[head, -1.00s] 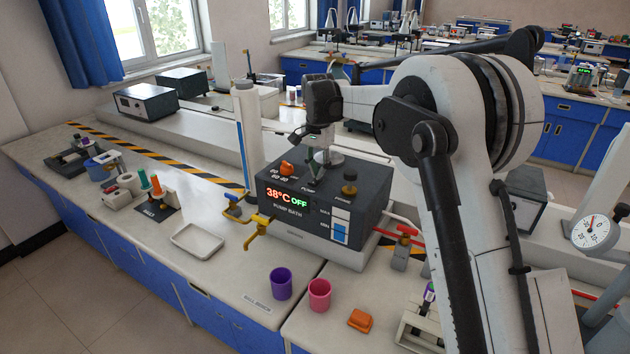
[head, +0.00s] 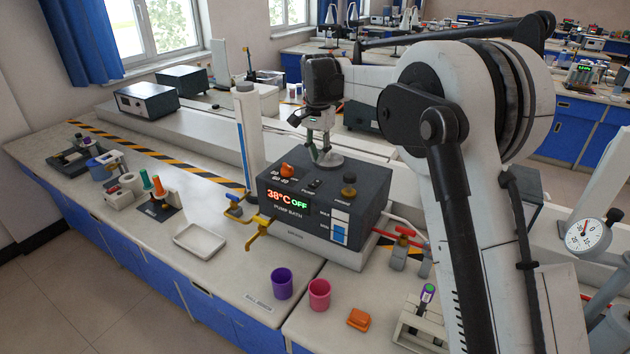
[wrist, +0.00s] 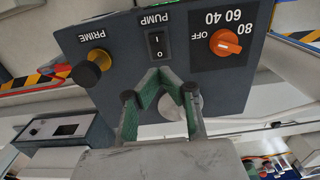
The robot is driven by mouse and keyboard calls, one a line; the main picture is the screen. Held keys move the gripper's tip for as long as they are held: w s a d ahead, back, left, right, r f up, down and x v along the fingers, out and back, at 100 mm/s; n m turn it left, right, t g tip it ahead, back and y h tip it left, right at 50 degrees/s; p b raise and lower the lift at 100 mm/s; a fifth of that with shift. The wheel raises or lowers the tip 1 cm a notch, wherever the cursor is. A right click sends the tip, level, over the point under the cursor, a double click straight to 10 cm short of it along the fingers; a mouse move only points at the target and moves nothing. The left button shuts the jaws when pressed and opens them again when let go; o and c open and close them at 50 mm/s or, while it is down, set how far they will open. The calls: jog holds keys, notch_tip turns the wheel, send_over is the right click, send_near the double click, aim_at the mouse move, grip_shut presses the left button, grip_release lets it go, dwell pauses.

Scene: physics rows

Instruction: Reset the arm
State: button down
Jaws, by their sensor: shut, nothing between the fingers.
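My gripper (head: 318,154) hangs above the top of the dark pump bath (head: 276,220) in the head view, pointing down, with a gap beneath its tips. In the wrist view its green-lined fingers (wrist: 162,76) are drawn together at the tips with nothing held. The pump bath's black PUMP rocker switch (wrist: 157,43) lies just beyond the fingertips in that view. An orange knob (wrist: 225,42) is to its right and a yellow and black PRIME knob (wrist: 93,65) to its left. The display (head: 287,200) reads 38°C OFF.
A tall white column (head: 247,135) stands just left of the pump bath. A yellow tap (head: 258,230) and a red-handled valve (head: 401,242) flank it. Purple (head: 282,283) and pink (head: 319,295) cups and a white tray (head: 200,241) sit on the front bench.

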jog(key=shift+r, duration=0.3)
jog(key=shift+s+d+r, duration=0.2)
jog(key=s+d+r+n+t+b, duration=0.15)
jog(key=s+d+r, duration=0.25)
jog(key=s+d, duration=0.45)
jog(key=s+d+r+n+t+b, duration=0.15)
jog(key=s+d+r, duration=0.35)
jog(key=s, duration=0.6)
jog(key=s+d+f+t+b, duration=0.1)
jog(key=s+d+f, duration=0.2)
jog(key=s, duration=0.4)
jog(key=s+d+f+n+t+b, duration=0.1)
jog(key=s+d+f, duration=0.2)
jog(key=s+f, duration=0.2)
jog(key=s+d+f+n+t, duration=0.1)
jog(key=s+f, duration=0.4)
jog(key=s, duration=0.6)
jog(key=shift+s+d+t+b, duration=0.2)
jog(key=shift+d+t+b, duration=0.25)
jog(key=shift+d, duration=0.6)
